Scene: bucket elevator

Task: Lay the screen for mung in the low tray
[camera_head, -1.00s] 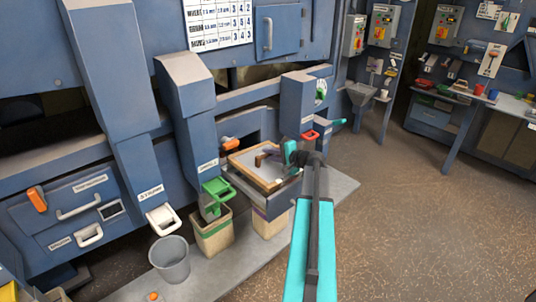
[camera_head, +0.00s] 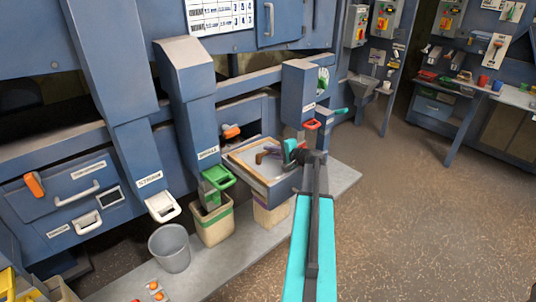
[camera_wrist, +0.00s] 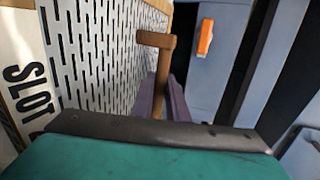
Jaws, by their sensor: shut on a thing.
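The screen (camera_head: 247,158) is a pale sheet in a light wooden frame with a brown handle (camera_head: 268,151). It lies over the low blue-grey tray (camera_head: 284,188); I cannot tell whether it rests fully inside. In the wrist view the slotted sheet (camera_wrist: 95,55) fills the left, with a frame label (camera_wrist: 20,90) beginning "SLOT"; the rest is hidden, so I cannot read whether it is for mung. My gripper (camera_head: 280,150) is shut on the brown handle. In the wrist view, the handle (camera_wrist: 157,45) rises between the purple fingers of my gripper (camera_wrist: 162,98).
A bin with a purple band (camera_head: 268,215) stands below the tray, a green-banded bin (camera_head: 212,226) and a grey bucket (camera_head: 169,249) to its left. An orange handle (camera_head: 231,131) is on the machine behind. A red-handled chute (camera_head: 311,124) stands close right. Open floor lies right.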

